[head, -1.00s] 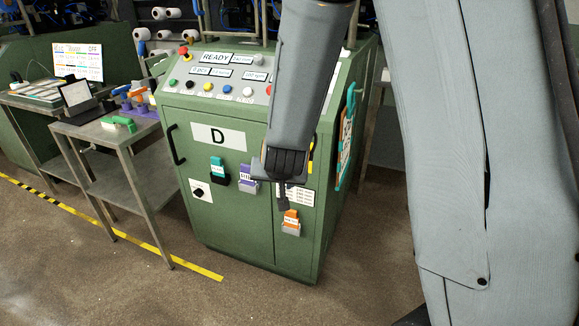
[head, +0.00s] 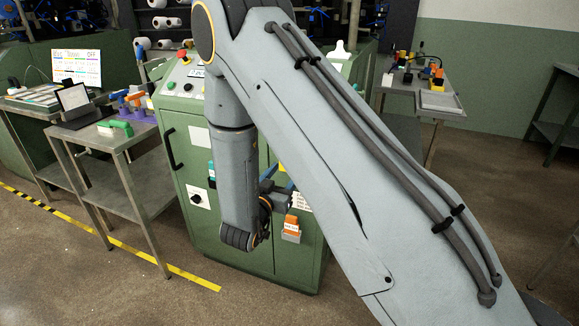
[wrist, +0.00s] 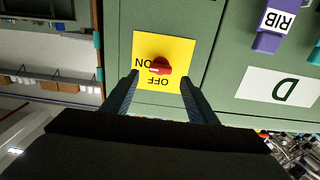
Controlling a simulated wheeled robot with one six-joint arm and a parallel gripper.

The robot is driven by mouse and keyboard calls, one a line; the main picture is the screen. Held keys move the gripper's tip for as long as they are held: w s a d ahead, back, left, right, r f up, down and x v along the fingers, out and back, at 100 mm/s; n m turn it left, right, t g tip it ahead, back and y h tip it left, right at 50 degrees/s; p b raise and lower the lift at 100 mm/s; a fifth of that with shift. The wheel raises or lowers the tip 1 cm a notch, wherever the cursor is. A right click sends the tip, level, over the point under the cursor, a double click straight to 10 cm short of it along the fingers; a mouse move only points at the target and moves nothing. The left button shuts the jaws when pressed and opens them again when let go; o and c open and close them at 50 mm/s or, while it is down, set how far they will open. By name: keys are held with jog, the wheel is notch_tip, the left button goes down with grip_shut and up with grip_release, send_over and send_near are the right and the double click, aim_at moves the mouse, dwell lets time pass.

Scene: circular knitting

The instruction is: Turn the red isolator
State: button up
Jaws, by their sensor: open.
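The red isolator (wrist: 161,66) is a red knob on a yellow plate (wrist: 172,42) on the green cabinet. The wrist view shows it upside down, with ON beside the knob and OFF nearer the gripper. A pale mark on the knob faces the ON side. My gripper (wrist: 160,80) is open, its two dark fingers on either side of the plate's lower part, with nothing between them. Whether the fingertips reach the knob's depth is unclear. In the head view my gripper (head: 279,188) is at the cabinet front, partly behind my arm, and the knob is hidden.
A purple RIB holder (wrist: 268,38) and a D label (wrist: 275,87) are beside the plate. An orange holder (head: 291,226) is on the cabinet below my gripper. A metal side table (head: 125,135) stands left of the cabinet (head: 195,236). Floor in front is clear.

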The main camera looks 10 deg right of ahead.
jog(key=x, duration=0.4)
jog(key=shift+w+d, duration=0.1)
jog(key=shift+w, duration=0.05)
jog(key=shift+c, duration=0.3)
jog(key=c, duration=1)
